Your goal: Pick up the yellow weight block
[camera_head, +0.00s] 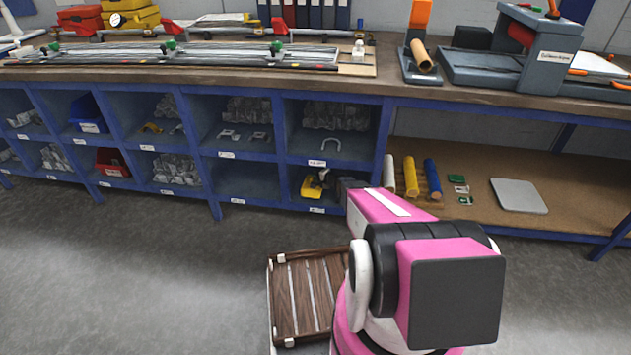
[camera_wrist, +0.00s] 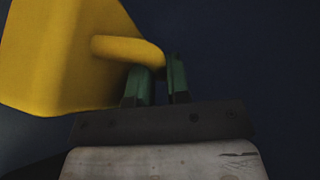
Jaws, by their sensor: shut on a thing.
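The yellow weight block (camera_wrist: 60,55) fills the upper left of the wrist view, with a curved yellow handle on its right side. My gripper (camera_wrist: 162,80) has green fingers closed on that handle, one finger on each side of it. In the head view the yellow weight block (camera_head: 312,186) shows small inside a lower blue cubby, at the end of my pink arm. My gripper's dark body is beside it there, and its fingers are too small to make out. I cannot tell whether the block touches the cubby floor.
The blue shelf (camera_head: 275,164) has cubby walls close around the block. The workbench top (camera_head: 440,92) overhangs the cubbies.

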